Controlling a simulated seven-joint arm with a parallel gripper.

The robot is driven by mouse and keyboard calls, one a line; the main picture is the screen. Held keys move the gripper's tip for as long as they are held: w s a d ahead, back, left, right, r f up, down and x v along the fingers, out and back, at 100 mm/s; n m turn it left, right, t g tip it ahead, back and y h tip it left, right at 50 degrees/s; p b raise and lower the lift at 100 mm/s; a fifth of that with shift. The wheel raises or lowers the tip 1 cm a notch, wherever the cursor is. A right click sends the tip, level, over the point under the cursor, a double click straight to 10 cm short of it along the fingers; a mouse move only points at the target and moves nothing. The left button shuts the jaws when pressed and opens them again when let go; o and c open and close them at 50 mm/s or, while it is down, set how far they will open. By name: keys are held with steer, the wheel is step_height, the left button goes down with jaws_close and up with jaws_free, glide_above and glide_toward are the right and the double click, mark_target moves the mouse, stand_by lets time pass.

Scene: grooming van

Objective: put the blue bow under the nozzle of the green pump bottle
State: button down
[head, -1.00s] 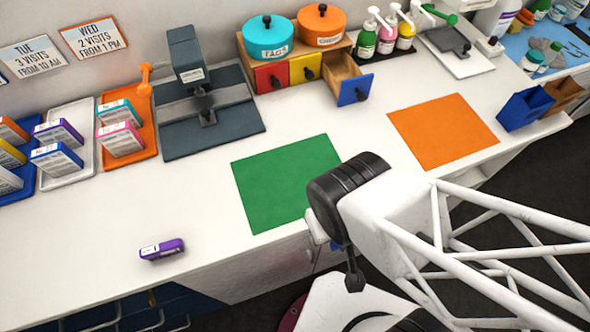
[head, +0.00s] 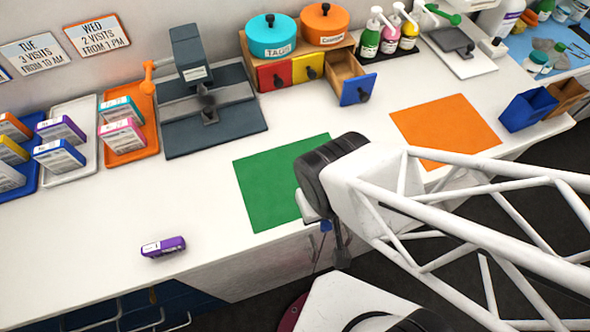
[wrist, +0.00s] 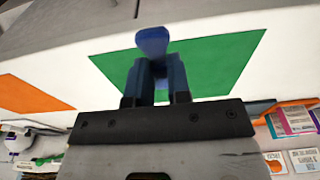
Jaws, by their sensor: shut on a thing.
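My gripper (wrist: 153,80) is shut on the blue bow (wrist: 152,42), which sticks out past the fingertips in the wrist view. The bow is held in the air near the front edge of the counter, with the green mat beyond it in that view. In the head view my wrist hides most of the gripper and bow. The green pump bottle (head: 369,42) stands upright at the back of the counter, with a white pump nozzle (head: 381,16) on top. My gripper is well apart from it.
Pink and yellow pump bottles (head: 408,38) stand close beside the green one. An open blue-front drawer (head: 357,89) juts out to their left. The green mat (head: 265,180) and orange mat (head: 445,132) lie bare.

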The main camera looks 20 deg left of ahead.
glide_above(295, 177)
steer(key=shift+s+f, duration=0.2)
steer(key=shift+f, duration=0.35)
steer(key=shift+d+f, duration=0.1)
steer(key=shift+f, duration=1.65)
steer(key=shift+f, duration=0.15)
steer(key=c, duration=1.1)
jaws_free()
steer(key=r, duration=0.8)
steer(key=s+d+r, duration=0.1)
steer(key=r, duration=0.3)
steer(key=shift+r, duration=0.1)
